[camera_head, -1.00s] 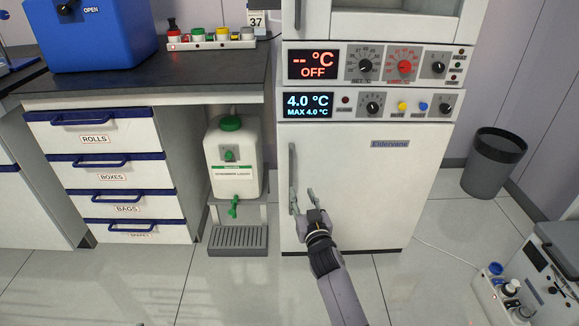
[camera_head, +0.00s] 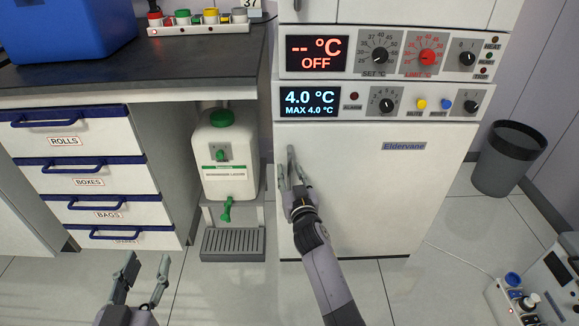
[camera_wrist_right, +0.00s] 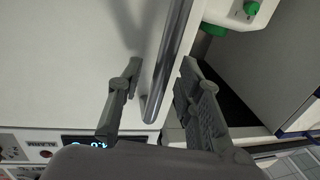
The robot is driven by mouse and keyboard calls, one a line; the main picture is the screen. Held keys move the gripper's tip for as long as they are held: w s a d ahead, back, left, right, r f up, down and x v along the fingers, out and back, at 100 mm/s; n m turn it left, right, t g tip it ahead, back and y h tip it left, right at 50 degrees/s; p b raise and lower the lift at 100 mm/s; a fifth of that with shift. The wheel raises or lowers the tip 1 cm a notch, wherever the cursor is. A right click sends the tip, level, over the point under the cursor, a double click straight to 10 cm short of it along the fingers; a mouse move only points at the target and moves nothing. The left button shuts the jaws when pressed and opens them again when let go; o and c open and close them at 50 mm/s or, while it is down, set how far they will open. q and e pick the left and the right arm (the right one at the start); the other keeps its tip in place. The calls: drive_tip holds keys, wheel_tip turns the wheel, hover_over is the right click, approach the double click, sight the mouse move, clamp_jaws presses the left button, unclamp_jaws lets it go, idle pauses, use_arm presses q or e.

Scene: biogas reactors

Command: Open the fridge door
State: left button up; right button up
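The white fridge door (camera_head: 375,190) is shut, below the control panels. Its vertical bar handle (camera_head: 291,160) is near the door's left edge. My right gripper (camera_head: 296,180) is at the handle. In the right wrist view the grey handle bar (camera_wrist_right: 168,65) runs between the two fingers of my right gripper (camera_wrist_right: 160,85). The fingers are apart, one on each side of the bar, with gaps visible. My left gripper (camera_head: 142,278) is open and empty at the lower left, above the floor. Part of the handle is hidden by the right gripper in the head view.
A white canister (camera_head: 226,165) with a green cap stands on a stand left of the fridge. A drawer cabinet (camera_head: 85,185) is further left. A dark bin (camera_head: 507,160) stands right of the fridge. The floor before the door is mostly clear.

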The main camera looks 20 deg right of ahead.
drive_tip(key=shift+w, duration=0.35)
drive_tip(key=shift+r, duration=0.1)
clamp_jaws()
idle(0.7)
